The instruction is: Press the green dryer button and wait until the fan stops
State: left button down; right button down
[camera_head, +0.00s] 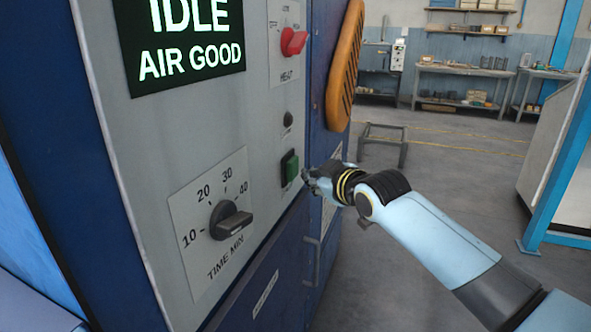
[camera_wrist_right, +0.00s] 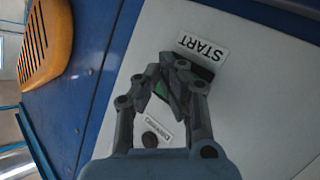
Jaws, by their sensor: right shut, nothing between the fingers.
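The green button (camera_head: 289,167) sits in a dark housing on the grey front panel, below a small dark knob. My right gripper (camera_head: 307,178) is just right of it, fingers pointing at the panel. It is shut and empty. In the right wrist view the shut fingers (camera_wrist_right: 172,72) cover most of the button, below a START label (camera_wrist_right: 203,47); a sliver of green shows between the fingers. I cannot tell whether the fingertips touch the button. The display (camera_head: 185,42) reads IDLE and AIR GOOD. My left gripper is not in view.
A TIME MIN dial (camera_head: 229,222) is at lower left of the button, and a red HEAT switch (camera_head: 293,41) is above it. An orange slotted part (camera_head: 344,65) stands out at the cabinet's right. Open floor (camera_head: 460,190) lies to the right.

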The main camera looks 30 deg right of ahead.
jog(key=shift+a, duration=0.1)
jog(key=shift+w+a, duration=0.2)
jog(key=shift+w, duration=0.1)
jog(key=shift+w+a, duration=0.35)
jog(key=shift+w, duration=0.05)
dwell(0.8)
jog(key=shift+s+d, duration=0.1)
jog(key=shift+s+d+p, duration=0.5)
jog(key=shift+s+p, duration=0.1)
jog(key=shift+p, duration=0.1)
jog(key=s+d+p, duration=0.2)
jog(key=s+d, duration=0.1)
jog(key=s, duration=0.1)
jog(key=shift+d, duration=0.15)
dwell(0.4)
